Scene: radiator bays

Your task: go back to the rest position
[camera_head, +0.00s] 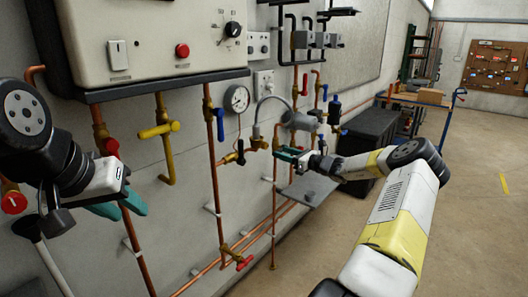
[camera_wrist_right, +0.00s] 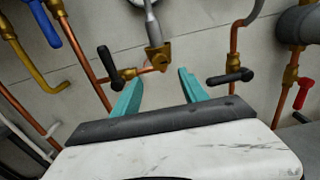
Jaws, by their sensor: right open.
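My right gripper (camera_head: 288,155) is held out at the pipework on the wall, at the end of my raised right arm. In the right wrist view its two teal fingers (camera_wrist_right: 158,88) stand apart with nothing between them. A brass fitting (camera_wrist_right: 157,57) lies just beyond the fingertips; I cannot tell whether they touch it. A black lever (camera_wrist_right: 110,66) is left of the fingers and another black lever (camera_wrist_right: 232,77) is to their right. My left gripper (camera_head: 122,206) hangs at the left, in front of the copper pipes. Its teal fingers show from the side, and their gap is unclear.
A boiler box (camera_head: 150,45) hangs above the left gripper. A yellow pipe (camera_head: 162,135), a pressure gauge (camera_head: 237,98) and a red valve handle (camera_head: 244,263) are close by. A grey shelf (camera_head: 308,190) lies below the right gripper. The floor (camera_head: 480,220) at the right is clear.

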